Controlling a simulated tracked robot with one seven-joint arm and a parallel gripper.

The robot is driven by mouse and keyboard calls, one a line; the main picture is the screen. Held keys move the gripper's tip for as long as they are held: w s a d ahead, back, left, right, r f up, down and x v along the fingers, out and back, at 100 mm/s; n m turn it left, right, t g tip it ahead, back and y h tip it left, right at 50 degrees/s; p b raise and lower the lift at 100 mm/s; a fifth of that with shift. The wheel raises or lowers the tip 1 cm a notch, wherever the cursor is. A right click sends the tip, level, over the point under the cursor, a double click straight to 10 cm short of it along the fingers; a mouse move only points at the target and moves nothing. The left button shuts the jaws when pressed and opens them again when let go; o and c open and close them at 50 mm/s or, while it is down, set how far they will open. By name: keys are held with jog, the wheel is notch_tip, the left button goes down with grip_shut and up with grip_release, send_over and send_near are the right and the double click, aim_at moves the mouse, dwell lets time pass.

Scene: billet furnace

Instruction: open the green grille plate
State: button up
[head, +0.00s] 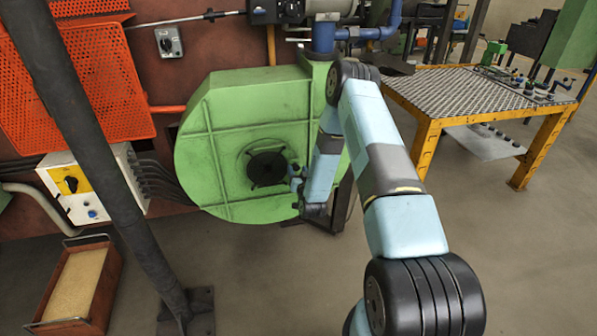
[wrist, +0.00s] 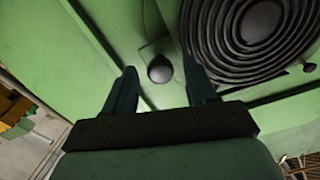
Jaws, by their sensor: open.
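The green grille plate with its round black grille (head: 267,168) is on the face of the big green fan housing (head: 245,125). In the wrist view the grille's dark concentric rings (wrist: 262,32) fill the upper right. A small dark round knob (wrist: 160,69) stands out from the green surface to their left. My gripper (head: 296,180) is at the right of the grille in the head view, partly hidden by my arm. In the wrist view my gripper (wrist: 160,87) is open, one finger on each side of the knob. Contact with the knob cannot be told.
A yellow-framed table (head: 430,125) with a mesh top stands at the right. A dark slanted post (head: 95,150) and a white control box (head: 85,185) are at the left. A brown bin (head: 98,292) sits on the floor there. The floor in front of the housing is clear.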

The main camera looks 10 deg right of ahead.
jog(key=shift+w, duration=0.35)
grip_shut()
dwell(0.4)
